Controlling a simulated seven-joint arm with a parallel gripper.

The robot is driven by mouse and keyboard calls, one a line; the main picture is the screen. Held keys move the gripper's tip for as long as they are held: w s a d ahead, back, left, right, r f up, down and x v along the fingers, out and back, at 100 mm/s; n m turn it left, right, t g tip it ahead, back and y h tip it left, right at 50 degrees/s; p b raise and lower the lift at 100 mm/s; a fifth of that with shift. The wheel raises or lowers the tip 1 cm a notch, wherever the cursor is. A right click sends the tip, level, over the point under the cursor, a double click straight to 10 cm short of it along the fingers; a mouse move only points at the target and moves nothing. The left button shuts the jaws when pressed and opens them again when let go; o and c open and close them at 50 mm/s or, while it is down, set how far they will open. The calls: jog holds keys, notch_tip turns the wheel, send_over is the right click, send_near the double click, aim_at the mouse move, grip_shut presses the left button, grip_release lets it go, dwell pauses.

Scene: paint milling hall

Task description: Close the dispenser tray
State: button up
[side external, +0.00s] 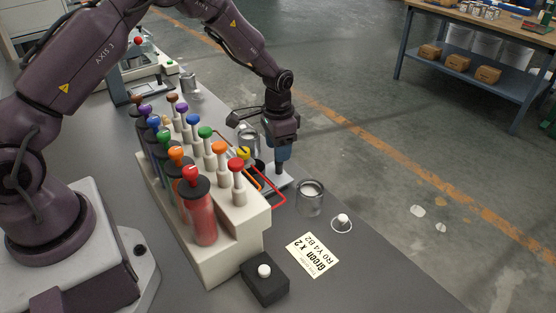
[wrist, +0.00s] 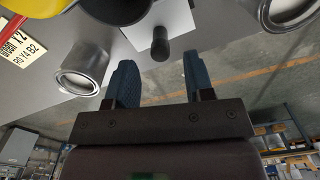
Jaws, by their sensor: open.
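The paint dispenser (side external: 235,212) is a cream rack with coloured knobs on top and tubes along its near side. A pale flat plate, apparently the dispenser tray (side external: 287,184), sticks out from its far side, partly hidden by the rack and my gripper. In the wrist view the tray (wrist: 177,24) carries a dark round knob (wrist: 159,46) near its edge. My gripper (side external: 280,168) points down at the tray's outer end. In the wrist view its blue fingers (wrist: 158,72) are apart with nothing between them, and the knob lies just beyond the gap. Contact cannot be told.
An open metal can (side external: 310,199) stands right of the tray, another (side external: 249,141) behind it. Red and orange bars (side external: 268,199) lie beside the tray.

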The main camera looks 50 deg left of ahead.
notch_tip(320, 180, up, 7)
jog(key=shift+r, duration=0.15)
jog(key=shift+c, duration=0.2)
